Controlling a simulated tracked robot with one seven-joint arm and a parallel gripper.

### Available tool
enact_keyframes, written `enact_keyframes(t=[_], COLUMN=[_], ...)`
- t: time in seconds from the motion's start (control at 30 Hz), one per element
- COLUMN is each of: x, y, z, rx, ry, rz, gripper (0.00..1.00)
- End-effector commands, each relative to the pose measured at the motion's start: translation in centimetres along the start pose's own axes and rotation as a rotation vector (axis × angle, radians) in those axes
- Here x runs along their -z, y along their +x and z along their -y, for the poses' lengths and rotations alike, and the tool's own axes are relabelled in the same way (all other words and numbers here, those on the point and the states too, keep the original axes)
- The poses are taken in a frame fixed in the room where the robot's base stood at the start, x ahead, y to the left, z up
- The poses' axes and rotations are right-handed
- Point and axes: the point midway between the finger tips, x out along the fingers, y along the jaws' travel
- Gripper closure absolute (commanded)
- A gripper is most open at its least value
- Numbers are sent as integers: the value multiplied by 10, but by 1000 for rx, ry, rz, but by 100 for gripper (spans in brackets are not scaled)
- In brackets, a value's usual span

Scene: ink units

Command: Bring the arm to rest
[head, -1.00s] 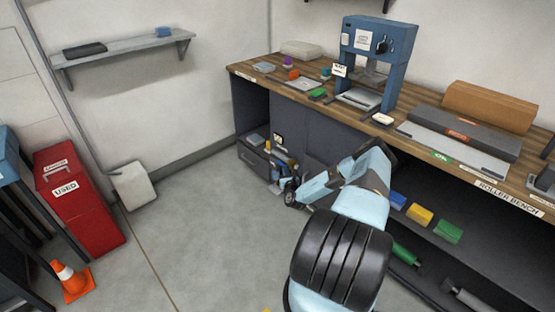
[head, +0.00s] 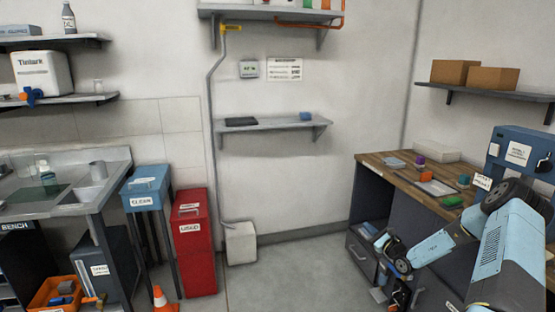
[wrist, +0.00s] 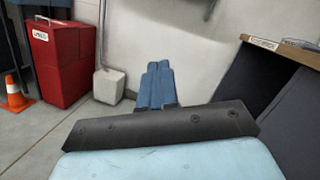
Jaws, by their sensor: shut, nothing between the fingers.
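My arm (head: 445,246), light blue with black joints, is at the lower right of the head view, in front of the wooden bench. It is bent, and its far end is by the bench's left end. In the wrist view my gripper (wrist: 158,66) has its two blue fingers together, with nothing between them. The fingers point towards the wall and floor ahead. In the head view the gripper is small and partly hidden around the dark wrist joint. I see no contact with the bench.
The wooden bench (head: 390,172) carries a blue press (head: 520,150) and small coloured items. A red USED bin (head: 194,250), a pale container (head: 240,245) and an orange cone (head: 162,300) stand left. The floor between is clear.

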Motion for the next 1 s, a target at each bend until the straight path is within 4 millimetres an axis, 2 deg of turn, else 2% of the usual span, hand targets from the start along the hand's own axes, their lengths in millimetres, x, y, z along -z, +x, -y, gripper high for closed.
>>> enact_keyframes(t=[0.03, 0.1, 0.27, 0.47, 0.77, 1.0], x=[-21, -46, -101, -166, -254, -316], y=[8, 15, 27, 31, 20, -1], z=[-3, -9, -27, -50, -86, -111], rx=[-52, -123, -284, -478, -750, -948], ry=[-32, -72, -165, -286, -477, -636], rz=[17, 38, 79, 117, 151, 158], gripper=[100, 100, 100, 100, 100, 100])
